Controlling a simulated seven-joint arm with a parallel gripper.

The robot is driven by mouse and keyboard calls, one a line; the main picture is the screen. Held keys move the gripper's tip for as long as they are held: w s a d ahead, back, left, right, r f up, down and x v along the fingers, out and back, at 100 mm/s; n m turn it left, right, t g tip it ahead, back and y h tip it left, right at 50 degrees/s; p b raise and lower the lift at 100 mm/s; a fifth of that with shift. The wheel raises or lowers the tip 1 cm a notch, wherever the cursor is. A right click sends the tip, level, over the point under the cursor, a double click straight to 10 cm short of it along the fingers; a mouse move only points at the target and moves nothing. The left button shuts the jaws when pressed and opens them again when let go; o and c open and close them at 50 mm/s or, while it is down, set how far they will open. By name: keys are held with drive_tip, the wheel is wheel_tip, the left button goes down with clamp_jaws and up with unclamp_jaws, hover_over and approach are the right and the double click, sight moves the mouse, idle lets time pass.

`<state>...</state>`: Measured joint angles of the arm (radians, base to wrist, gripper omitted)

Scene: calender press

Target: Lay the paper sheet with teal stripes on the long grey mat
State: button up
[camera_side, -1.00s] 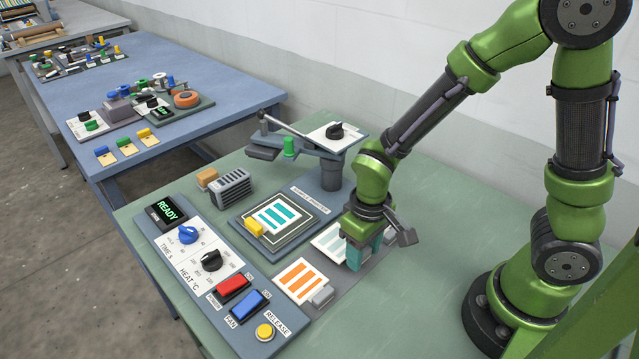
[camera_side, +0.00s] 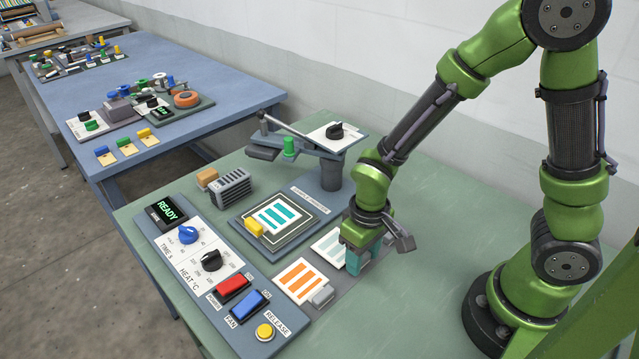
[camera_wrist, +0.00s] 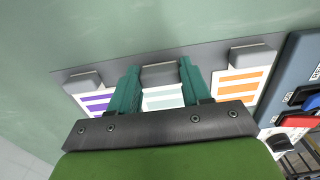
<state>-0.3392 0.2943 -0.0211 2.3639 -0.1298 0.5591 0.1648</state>
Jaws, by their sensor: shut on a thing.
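A paper sheet with bold teal stripes (camera_side: 276,215) lies on the dark-bordered press bed, with a yellow block (camera_side: 254,228) at its near left edge. A second sheet with pale teal stripes (camera_side: 328,247) lies on the long grey mat (camera_side: 345,290), partly hidden by my gripper (camera_side: 360,260). In the wrist view my gripper (camera_wrist: 160,85) has its two teal fingers on either side of the grey block (camera_wrist: 161,74) at the end of the pale sheet (camera_wrist: 163,97). It is shut on that block, low at the mat.
An orange-striped sheet (camera_side: 299,279) with a grey block (camera_side: 321,296) lies beside the pale one; a purple-striped sheet (camera_wrist: 97,102) is on its other side. The control panel (camera_side: 205,260) runs along the left. A raised press arm (camera_side: 300,143) stands behind. The table's right side is clear.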

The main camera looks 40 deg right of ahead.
drive_tip(key=shift+f, duration=0.4)
idle(0.8)
drive_tip(key=o, duration=1.5)
drive_tip(key=shift+r, duration=3.5)
drive_tip(key=shift+s, duration=0.1)
drive_tip(key=s+d+r+m+t, duration=0.1)
drive_tip(key=d+r+t, duration=0.1)
drive_tip(key=r, duration=0.3)
drive_tip(key=s+d+r+m+t+y, duration=0.1)
drive_tip(key=r+t, duration=0.1)
drive_tip(key=r, duration=0.4)
drive_tip(key=s+d+r+m+t+y, duration=0.1)
drive_tip(key=d+r+m+t, duration=0.1)
drive_tip(key=r, duration=0.4)
drive_tip(key=shift+s+d+t, duration=0.2)
drive_tip(key=shift+d+t, duration=0.1)
drive_tip(key=shift+t, duration=0.3)
